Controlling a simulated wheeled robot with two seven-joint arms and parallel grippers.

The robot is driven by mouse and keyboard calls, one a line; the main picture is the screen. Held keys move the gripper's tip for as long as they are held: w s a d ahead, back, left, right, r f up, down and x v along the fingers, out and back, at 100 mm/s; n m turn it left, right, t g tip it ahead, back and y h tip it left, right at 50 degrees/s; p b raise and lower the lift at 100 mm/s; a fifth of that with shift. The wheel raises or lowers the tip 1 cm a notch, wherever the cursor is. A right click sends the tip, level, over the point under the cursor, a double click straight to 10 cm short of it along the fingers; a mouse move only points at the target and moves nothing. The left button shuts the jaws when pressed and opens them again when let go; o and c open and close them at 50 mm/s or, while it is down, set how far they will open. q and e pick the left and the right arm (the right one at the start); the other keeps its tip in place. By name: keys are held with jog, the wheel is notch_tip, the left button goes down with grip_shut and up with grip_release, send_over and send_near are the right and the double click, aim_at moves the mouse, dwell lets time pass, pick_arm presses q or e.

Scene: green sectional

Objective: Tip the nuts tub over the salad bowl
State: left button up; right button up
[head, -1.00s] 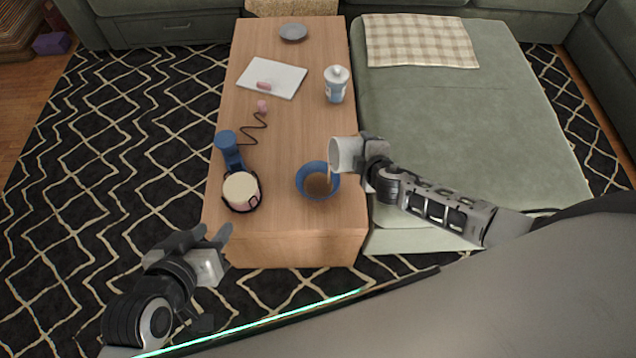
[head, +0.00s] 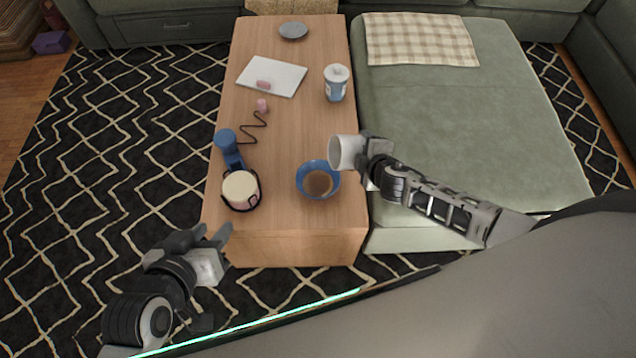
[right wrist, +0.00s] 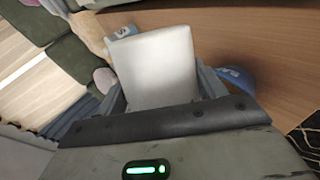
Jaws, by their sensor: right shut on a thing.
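The white nuts tub (head: 343,152) is tipped on its side, its mouth facing left, above the bowl's upper right edge in the head view. My right gripper (head: 364,158) is shut on it. In the right wrist view the tub (right wrist: 157,68) sits between the fingers (right wrist: 160,92) and hides most of what lies beyond. The blue salad bowl (head: 304,181) stands upright on the table with brown contents inside; part of it shows in the right wrist view (right wrist: 240,78). My left gripper (head: 213,242) is open and empty, off the table's near left corner.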

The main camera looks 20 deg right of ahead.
jog(key=shift+d+f+m+y+b, duration=0.15)
jog(key=shift+f+m+y+b, duration=0.35)
jog(key=shift+f+y, duration=0.2)
jog(key=shift+r, duration=0.2)
jog(key=shift+d+r, duration=0.15)
jog(key=shift+d, duration=0.05)
jog(key=d+r+m+t+y, duration=0.1)
jog(key=d+r+m+y, duration=0.1)
jog(key=y, duration=0.1)
jog(key=shift+s+d, duration=0.1)
jog(key=shift+d, duration=0.05)
pick_arm(q)
jog(key=shift+f, duration=0.75)
pick_arm(e)
jog(key=shift+d+r+m+y, duration=0.1)
jog(key=shift+r+m+y, duration=0.25)
jog(key=shift+m+y, duration=0.15)
jog(key=shift+d, duration=0.1)
